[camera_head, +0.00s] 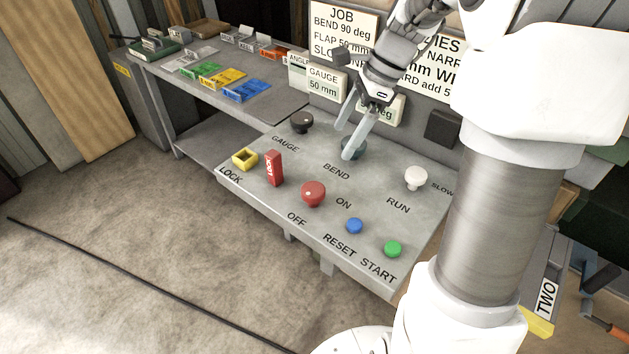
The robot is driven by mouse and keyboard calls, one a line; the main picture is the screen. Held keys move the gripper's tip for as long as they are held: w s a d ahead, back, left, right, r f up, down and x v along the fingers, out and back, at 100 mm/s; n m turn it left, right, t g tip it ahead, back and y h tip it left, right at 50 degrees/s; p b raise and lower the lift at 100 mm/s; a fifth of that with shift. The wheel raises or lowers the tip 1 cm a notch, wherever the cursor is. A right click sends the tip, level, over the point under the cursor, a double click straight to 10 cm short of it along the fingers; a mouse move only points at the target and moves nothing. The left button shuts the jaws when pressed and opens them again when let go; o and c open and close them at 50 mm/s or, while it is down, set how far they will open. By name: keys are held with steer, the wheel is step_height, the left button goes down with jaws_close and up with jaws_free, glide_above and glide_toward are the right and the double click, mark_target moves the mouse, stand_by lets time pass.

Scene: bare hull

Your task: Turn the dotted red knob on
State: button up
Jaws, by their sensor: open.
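The red knob (313,193) stands on the grey control panel (265,222), with a small pale dot on its left part. The word OFF is printed below it and the word ON to its right. My gripper (348,142) is open, fingers pointing down, above and to the right of the red knob in the picture. Its fingertips are at a dark knob (359,150) above the BEND label and partly cover it. I cannot tell whether they touch it. The red knob is in full view, apart from the gripper.
Near the red knob stand a red LOCK block (274,168), a yellow square socket (245,159), a blue button (354,226), a green button (393,249), a white knob (416,178) and a black knob (301,122). A side bench (277,103) holds coloured trays. Floor in front is mostly clear.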

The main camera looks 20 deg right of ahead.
mark_target(313, 189)
steer(key=x, duration=1.5)
steer(key=shift+a+f, duration=0.15)
steer(key=shift+f, duration=0.05)
steer(key=c, duration=1.4)
